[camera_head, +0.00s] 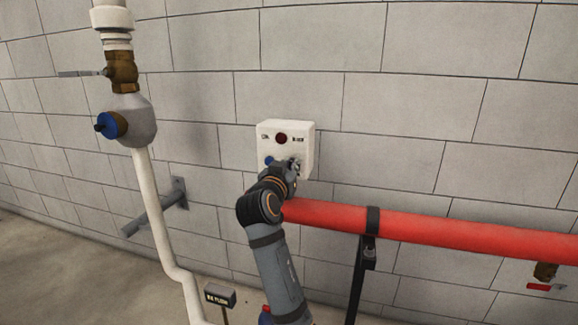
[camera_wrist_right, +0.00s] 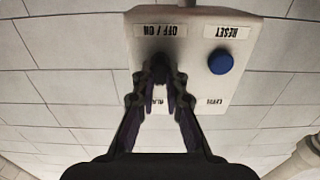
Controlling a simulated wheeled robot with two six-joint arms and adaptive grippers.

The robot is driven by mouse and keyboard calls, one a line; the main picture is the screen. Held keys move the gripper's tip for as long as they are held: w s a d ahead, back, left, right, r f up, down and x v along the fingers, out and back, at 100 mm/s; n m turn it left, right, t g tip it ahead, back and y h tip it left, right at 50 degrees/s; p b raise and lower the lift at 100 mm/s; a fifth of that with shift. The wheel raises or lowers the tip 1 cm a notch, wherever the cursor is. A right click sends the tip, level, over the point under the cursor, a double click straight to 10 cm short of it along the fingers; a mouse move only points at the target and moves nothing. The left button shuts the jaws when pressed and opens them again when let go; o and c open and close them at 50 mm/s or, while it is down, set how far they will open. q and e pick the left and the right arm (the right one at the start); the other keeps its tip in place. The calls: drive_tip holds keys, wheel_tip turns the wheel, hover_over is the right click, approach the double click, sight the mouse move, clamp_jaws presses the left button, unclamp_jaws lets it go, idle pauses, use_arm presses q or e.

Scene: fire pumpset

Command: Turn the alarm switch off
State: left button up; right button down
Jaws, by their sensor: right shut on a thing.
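The white alarm box (camera_head: 304,135) is mounted on the block wall. It has a dark red round part (camera_head: 281,139) near its top and a blue button (camera_head: 269,160) at its lower left. In the right wrist view the box appears upside down, with the blue button (camera_wrist_right: 221,62) by the RESET label. My right gripper (camera_head: 294,166) is at the lower right of the box's face. In the right wrist view its fingers (camera_wrist_right: 160,80) are shut on the dark switch (camera_wrist_right: 158,66) beside the OFF / ON label. The fingers partly hide the switch, so its setting cannot be told. My left gripper is not in view.
A red pipe (camera_head: 450,231) runs to the right just below the box, on a black stand (camera_head: 361,275). A white vertical pipe (camera_head: 150,195) with a brass valve (camera_head: 122,72) stands at the left. A small sign (camera_head: 220,296) is near the floor.

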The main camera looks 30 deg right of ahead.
drive_tip(key=c, duration=1.4)
unclamp_jaws()
wheel_tip(320, 180, up, 10)
drive_tip(key=shift+r, duration=0.15)
drive_tip(key=shift+a, duration=0.15)
